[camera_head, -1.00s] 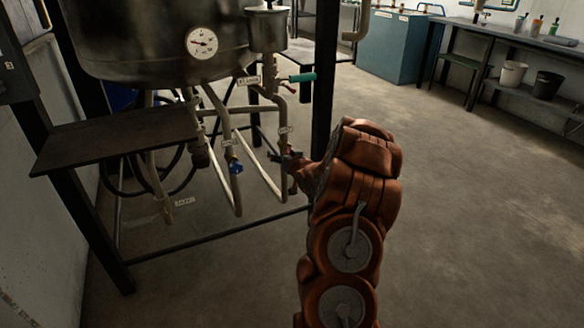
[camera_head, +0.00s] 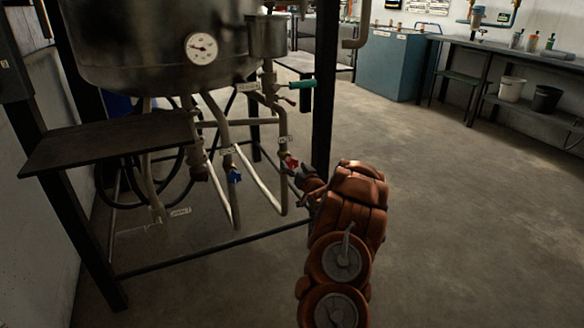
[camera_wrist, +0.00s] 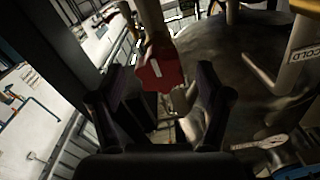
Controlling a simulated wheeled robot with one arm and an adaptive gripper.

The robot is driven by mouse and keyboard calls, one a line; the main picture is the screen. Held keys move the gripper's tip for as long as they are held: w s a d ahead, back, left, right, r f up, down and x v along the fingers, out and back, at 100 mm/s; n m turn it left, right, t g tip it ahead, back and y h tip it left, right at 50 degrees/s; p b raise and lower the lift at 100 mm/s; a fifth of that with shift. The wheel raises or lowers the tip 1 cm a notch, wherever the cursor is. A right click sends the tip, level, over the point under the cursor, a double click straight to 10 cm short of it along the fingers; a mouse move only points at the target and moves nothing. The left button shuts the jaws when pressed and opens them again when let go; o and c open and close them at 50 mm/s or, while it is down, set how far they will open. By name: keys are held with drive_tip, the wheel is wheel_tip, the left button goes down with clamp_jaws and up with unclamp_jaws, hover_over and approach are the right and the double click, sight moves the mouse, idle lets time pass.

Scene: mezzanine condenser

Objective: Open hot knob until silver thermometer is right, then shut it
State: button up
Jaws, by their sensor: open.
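The red knob (camera_head: 290,162) sits on a thin pipe below the metal tank, under a small white tag too small to read. In the wrist view the red knob (camera_wrist: 160,75) shows a white mark on its face and lies between and beyond the two fingertips. My gripper (camera_head: 298,177) is open, just below and right of the knob, holding nothing. The fingers (camera_wrist: 160,84) look apart from the knob. A round white dial in a silver rim (camera_head: 201,48), apparently the thermometer, is on the tank. Its needle seems to point left; its numbers are unreadable.
A blue knob (camera_head: 234,175) is on the pipe to the left. A teal handle (camera_head: 301,85) and a small red lever (camera_head: 290,101) are above. A COLD label (camera_wrist: 303,54) shows at the right. A dark frame post (camera_head: 324,100) stands close by; the floor at right is clear.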

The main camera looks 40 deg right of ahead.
drive_tip(key=shift+x, duration=1.05)
drive_tip(key=shift+c, duration=0.3)
drive_tip(key=c, duration=1.1)
